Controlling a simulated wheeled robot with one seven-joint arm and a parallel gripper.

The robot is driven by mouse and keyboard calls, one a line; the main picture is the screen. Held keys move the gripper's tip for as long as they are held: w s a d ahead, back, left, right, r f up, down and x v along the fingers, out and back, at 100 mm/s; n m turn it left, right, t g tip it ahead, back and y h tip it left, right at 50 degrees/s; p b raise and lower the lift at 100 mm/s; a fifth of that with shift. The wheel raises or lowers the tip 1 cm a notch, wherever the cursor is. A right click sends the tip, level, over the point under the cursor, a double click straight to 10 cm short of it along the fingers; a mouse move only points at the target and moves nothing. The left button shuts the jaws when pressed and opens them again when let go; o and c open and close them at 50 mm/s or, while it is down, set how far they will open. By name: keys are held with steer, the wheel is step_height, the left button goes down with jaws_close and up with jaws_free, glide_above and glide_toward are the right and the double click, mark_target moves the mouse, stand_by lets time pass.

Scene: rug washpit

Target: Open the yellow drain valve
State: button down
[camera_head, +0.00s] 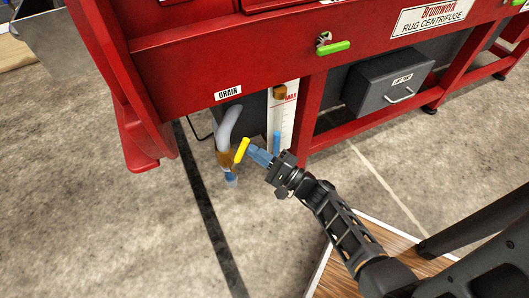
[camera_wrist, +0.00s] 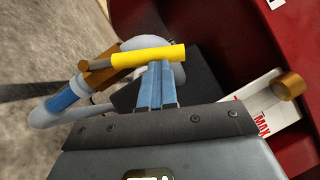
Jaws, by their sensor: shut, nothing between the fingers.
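The yellow drain valve handle (camera_head: 242,150) sits on a brass valve body (camera_head: 225,158) on the grey drain pipe (camera_head: 229,124), under the white DRAIN label (camera_head: 228,93). Blue shows at the pipe's lower end (camera_head: 231,179). My gripper (camera_head: 252,152) has blue fingers and is shut and empty, with its tips right at the handle. In the wrist view the yellow handle (camera_wrist: 148,57) lies across the picture just beyond the shut fingertips (camera_wrist: 159,66). They look to be touching or very near it; I cannot tell which. The brass body (camera_wrist: 98,72) is at its left end.
The red rug centrifuge frame (camera_head: 220,55) stands above and behind. A white MAX gauge (camera_head: 289,115) with a brass top is close beside the gripper. Floor at left is clear.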

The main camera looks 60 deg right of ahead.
steer(key=shift+w+a+r+n+g+p, duration=0.25)
steer(key=shift+a+r+n+g+p, duration=0.15)
steer(key=shift+n, duration=0.2)
steer(key=shift+w+a+r+n+g+p, duration=0.2)
steer(key=shift+w+a+r+n+p, duration=0.1)
steer(key=shift+r+n, duration=0.25)
steer(key=shift+w+a+r+n+g+y+p, duration=0.15)
steer(key=shift+w+a+n+g+y+p, duration=0.3)
steer(key=shift+a+n+g, duration=0.45)
steer(key=shift+d, duration=0.15)
